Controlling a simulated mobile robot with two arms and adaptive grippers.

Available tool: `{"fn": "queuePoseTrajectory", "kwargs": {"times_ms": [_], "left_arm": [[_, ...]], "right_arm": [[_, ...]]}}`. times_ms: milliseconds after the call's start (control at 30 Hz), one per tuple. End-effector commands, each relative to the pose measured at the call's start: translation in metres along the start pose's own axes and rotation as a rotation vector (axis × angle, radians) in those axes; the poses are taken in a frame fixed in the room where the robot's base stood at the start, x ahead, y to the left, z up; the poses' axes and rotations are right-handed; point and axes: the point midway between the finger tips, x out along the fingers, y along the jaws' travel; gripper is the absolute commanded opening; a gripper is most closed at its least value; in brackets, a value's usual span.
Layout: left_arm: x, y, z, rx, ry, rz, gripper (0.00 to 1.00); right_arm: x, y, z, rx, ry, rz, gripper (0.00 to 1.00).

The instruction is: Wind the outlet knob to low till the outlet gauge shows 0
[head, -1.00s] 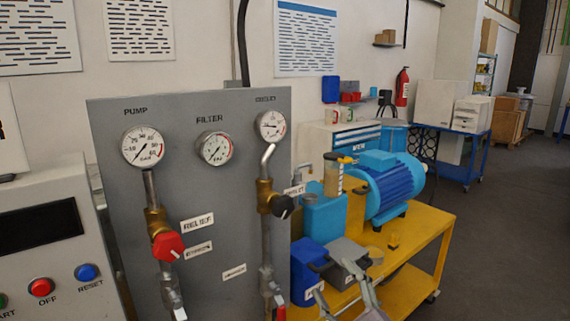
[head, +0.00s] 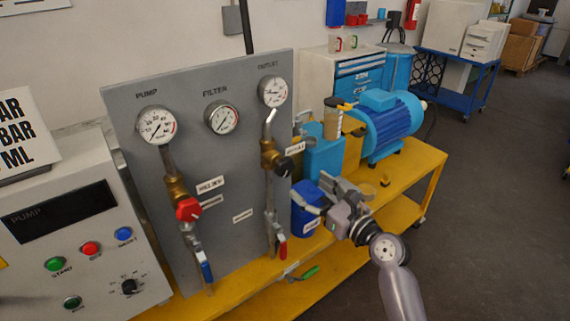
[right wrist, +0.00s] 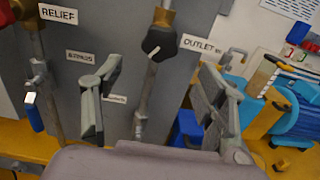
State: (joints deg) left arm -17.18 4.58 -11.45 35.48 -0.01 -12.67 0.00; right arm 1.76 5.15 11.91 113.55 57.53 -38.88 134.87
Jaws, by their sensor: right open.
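The black outlet knob (head: 284,166) sits on a brass valve on the right pipe of the grey panel, under the outlet gauge (head: 272,92). The gauge's needle is too small to read surely. In the right wrist view the knob (right wrist: 159,43) has a pale pointer line, and the OUTLET label (right wrist: 202,47) is to its right. My right gripper (head: 322,189) is open and empty, to the right of the knob and lower in the head view. In the right wrist view its fingers (right wrist: 158,100) are spread, with the knob ahead between and above them. My left gripper is out of view.
The red relief knob (head: 188,209) is on the left pipe, below the pump gauge (head: 156,126). A blue-handled valve (head: 206,270) and red-handled valve (head: 282,250) hang below. A blue motor (head: 385,120) and blue container (head: 305,212) stand on the yellow bench (head: 425,165).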

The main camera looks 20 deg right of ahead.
Motion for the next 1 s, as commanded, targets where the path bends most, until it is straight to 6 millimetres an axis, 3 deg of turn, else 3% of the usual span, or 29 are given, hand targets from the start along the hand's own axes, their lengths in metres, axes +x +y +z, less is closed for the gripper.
{"fn": "queuePoseTrajectory", "kwargs": {"times_ms": [300,500,933,1000], "left_arm": [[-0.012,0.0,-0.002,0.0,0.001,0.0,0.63],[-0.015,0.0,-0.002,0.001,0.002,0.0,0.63],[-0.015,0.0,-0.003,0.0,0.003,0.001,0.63],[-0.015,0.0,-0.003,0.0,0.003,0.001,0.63]], "right_arm": [[0.07,0.0,0.002,0.0,0.0,0.001,0.66],[0.098,0.0,0.001,-0.001,0.0,0.0,0.66],[0.108,0.0,0.0,-0.002,0.0,-0.001,0.66],[0.108,0.0,0.0,-0.002,0.0,-0.001,0.62]]}}
